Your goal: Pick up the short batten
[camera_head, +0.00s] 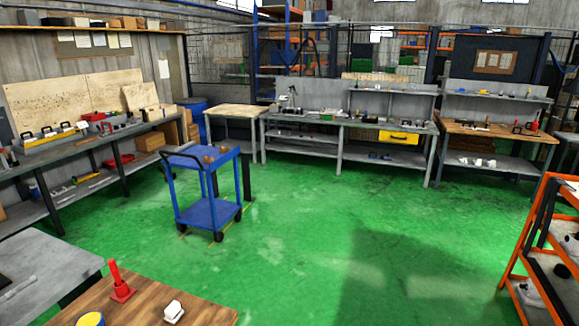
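I cannot make out a piece that is clearly the short batten. Several small pieces lie on the benches, too small to tell apart. Thin pale strips (97,181) lie on the lower shelf of the left bench. Neither of my grippers is in view.
A blue cart (207,213) stands on the open green floor (330,240). A wooden table (215,312) at the front bears a red cone-like piece (121,283) and a white block (173,312). Benches line the left and back. An orange rack (535,235) stands at right.

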